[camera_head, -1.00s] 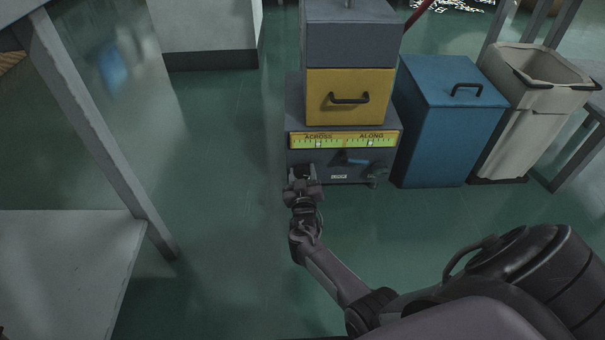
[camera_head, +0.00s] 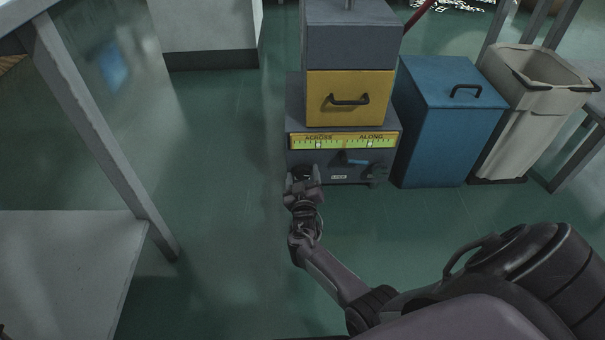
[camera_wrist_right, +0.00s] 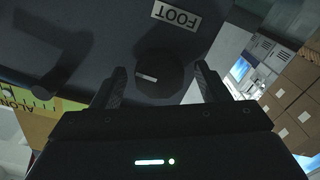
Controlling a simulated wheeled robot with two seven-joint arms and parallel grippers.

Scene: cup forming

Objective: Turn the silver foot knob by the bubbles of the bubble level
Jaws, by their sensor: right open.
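The foot knob (camera_wrist_right: 160,75) shows in the right wrist view as a dark round knob with a pale mark, near a white FOOT label (camera_wrist_right: 177,15). My right gripper (camera_wrist_right: 159,84) is open, its two fingers on either side of the knob; I cannot tell if they touch it. In the head view my right gripper (camera_head: 303,176) is at the lower left of the grey machine's front and hides the knob. The bubble level (camera_head: 344,142) is a yellow-green strip marked ACROSS and ALONG. A pale bubble shows under each word. My left gripper is not in view.
A yellow drawer (camera_head: 350,85) is above. A blue bin (camera_head: 446,130) stands at right. The floor to the left is clear.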

